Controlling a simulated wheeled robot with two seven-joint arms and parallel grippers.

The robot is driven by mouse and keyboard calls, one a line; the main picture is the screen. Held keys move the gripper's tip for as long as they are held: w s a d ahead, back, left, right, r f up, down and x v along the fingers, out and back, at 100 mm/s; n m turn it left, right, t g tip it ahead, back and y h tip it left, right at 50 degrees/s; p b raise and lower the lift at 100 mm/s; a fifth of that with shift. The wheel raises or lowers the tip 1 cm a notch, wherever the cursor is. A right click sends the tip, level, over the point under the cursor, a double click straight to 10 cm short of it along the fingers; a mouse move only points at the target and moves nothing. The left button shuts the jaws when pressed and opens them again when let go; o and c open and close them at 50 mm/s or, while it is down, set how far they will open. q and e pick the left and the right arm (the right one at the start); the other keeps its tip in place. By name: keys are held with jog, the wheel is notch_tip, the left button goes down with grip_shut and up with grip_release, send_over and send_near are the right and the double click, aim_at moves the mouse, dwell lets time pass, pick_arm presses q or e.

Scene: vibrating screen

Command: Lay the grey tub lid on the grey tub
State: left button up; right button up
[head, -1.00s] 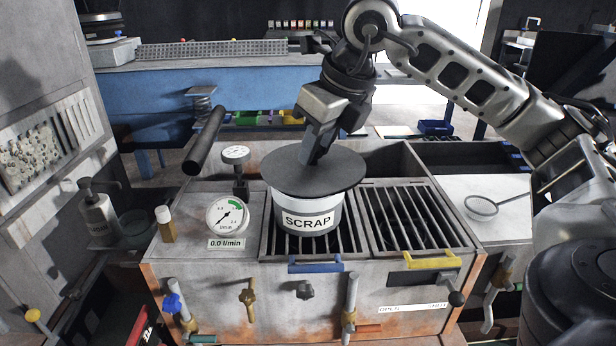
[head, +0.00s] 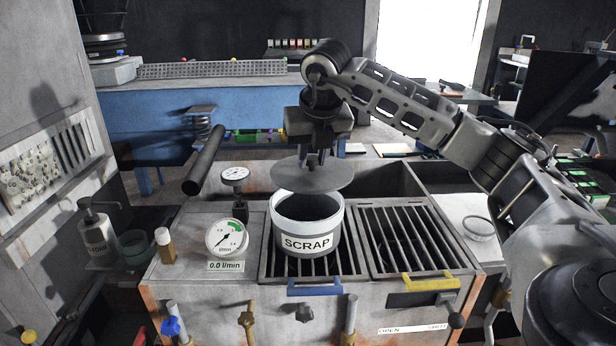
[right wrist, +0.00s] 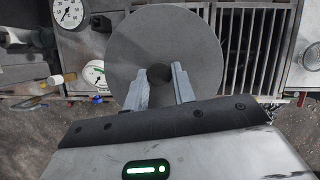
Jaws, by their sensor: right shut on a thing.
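The grey tub (head: 308,222), a light round tub labelled SCRAP, stands upright on the left grate of the machine. Its dark open mouth shows at the top. The grey tub lid (head: 313,178) is a flat dark disc held above and behind the tub's rim, apart from it and nearly level. My right gripper (head: 313,160) is shut on the lid's knob. In the right wrist view the lid (right wrist: 165,45) lies beneath the fingers (right wrist: 160,80), which close around the round knob, and the lid hides the tub. My left gripper is not in view.
The right grate (head: 415,238) is clear. A yellow handle (head: 431,282) and a blue handle (head: 315,287) sit at the front.

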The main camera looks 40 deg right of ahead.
aim_at(310, 157)
jog(key=shift+w+d+f, duration=0.2)
jog(key=shift+w+f, duration=0.3)
jog(key=shift+f, duration=0.1)
jog(key=shift+w+d+f, duration=0.15)
jog(key=shift+w+f, duration=0.3)
jog(key=shift+f, duration=0.1)
jog(key=shift+w+d+f, duration=0.1)
jog(key=shift+w+f, duration=0.05)
jog(key=shift+f, duration=0.8)
jog(key=shift+w+d+f, duration=0.1)
jog(key=shift+f, duration=0.85)
pick_arm(q)
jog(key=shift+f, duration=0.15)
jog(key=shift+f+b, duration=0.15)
jog(key=shift+b, duration=0.4)
pick_arm(e)
jog(key=shift+a+f, duration=0.1)
jog(key=shift+f, duration=0.55)
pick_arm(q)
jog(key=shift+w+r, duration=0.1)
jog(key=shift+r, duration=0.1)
pick_arm(e)
jog(key=o, duration=1)
